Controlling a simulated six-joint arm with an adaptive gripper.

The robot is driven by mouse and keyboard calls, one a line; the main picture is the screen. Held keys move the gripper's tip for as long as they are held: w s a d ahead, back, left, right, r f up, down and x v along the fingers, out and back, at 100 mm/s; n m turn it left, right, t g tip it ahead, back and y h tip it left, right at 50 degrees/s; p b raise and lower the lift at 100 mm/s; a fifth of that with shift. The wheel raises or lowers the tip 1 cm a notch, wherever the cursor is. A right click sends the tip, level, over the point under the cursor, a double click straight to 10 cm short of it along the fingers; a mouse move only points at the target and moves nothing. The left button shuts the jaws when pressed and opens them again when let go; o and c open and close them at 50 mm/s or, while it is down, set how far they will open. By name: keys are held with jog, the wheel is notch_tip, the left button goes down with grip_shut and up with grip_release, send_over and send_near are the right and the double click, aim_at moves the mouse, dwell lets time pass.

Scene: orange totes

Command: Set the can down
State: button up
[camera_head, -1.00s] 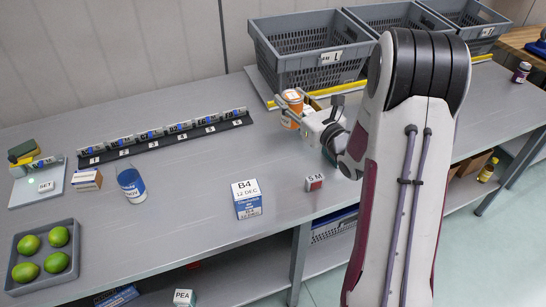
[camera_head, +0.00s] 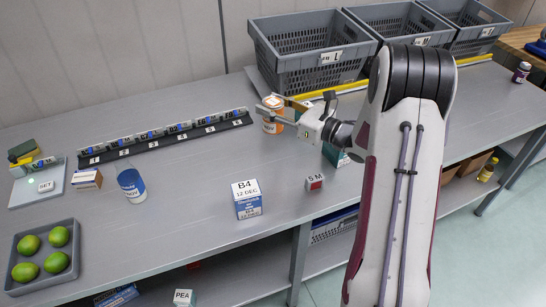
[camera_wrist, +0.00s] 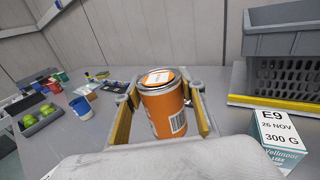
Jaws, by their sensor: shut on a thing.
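The orange can (camera_head: 272,113) has a pale metal lid with an orange label on it. It is upright at the back of the grey table (camera_head: 190,200), left of the tote marked L. The wrist view shows the can (camera_wrist: 162,105) between the two yellow-padded fingers. My gripper (camera_head: 284,108) is shut on the can from the right. I cannot tell whether the can's base touches the table; its lower part is partly hidden by the gripper in the wrist view.
Grey totes (camera_head: 312,66) stand at the back behind a yellow-edged strip (camera_head: 335,90). A box marked E9 (camera_wrist: 280,140) is to the right of my gripper. A B4 box (camera_head: 246,199) stands in front; table between is clear.

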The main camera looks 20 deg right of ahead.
aim_at(273, 124)
dwell(0.4)
jog(key=shift+f, duration=3)
jog(key=shift+f, duration=0.15)
jog(key=shift+f, duration=1.75)
jog(key=shift+f, duration=0.6)
jog(key=o, duration=1.4)
jog(key=shift+c, duration=0.2)
jog(key=shift+r, duration=0.15)
